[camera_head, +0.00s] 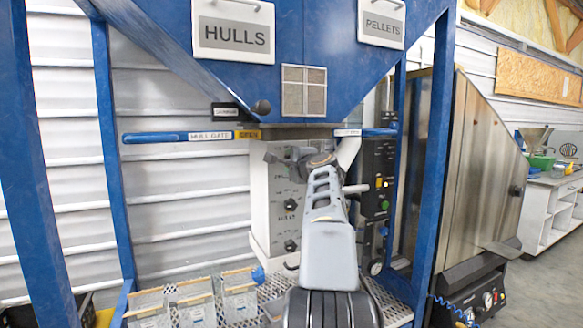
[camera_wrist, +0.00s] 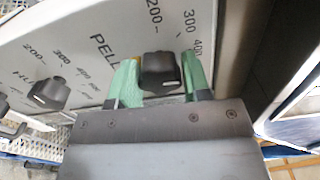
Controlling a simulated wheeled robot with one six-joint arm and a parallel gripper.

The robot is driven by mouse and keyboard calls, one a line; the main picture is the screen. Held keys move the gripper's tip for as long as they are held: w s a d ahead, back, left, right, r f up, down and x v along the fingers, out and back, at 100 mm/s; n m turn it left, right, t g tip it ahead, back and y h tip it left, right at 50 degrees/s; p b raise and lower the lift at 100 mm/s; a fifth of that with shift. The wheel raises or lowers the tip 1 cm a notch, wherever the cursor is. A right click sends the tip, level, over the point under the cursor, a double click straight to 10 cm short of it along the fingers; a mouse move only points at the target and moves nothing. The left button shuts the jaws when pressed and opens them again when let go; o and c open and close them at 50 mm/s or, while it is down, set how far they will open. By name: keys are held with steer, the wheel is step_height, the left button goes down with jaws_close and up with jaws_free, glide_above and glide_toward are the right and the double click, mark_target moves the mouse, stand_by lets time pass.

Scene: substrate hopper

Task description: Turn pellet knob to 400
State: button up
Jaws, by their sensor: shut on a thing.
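The black pellet knob (camera_wrist: 160,72) sits on the white control panel (camera_wrist: 85,25) in the wrist view. My gripper (camera_wrist: 160,66) has a green finger on each side of it and is shut on the knob. The dial print around it reads 200, 300 and 400, with "PELL" partly covered. A small pale mark shows low on the knob's face; exactly which number it points to cannot be told. In the head view the white panel (camera_head: 262,200) stands under the blue hopper, and my arm hides the pellet knob.
A second black knob (camera_wrist: 48,92) with its own number scale is left of my gripper. The blue hull gate handle (camera_head: 155,137) sticks out above the panel. Small bins (camera_head: 195,300) stand at lower left on perforated metal. A blue post (camera_head: 430,180) stands to the right.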

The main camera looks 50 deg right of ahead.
steer(key=shift+n, duration=0.3)
stand_by(0.4)
steer(key=o, duration=0.9)
steer(key=b+v, duration=0.3)
steer(key=v, duration=1)
steer(key=shift+s+a, duration=0.15)
steer(key=shift+s, duration=0.2)
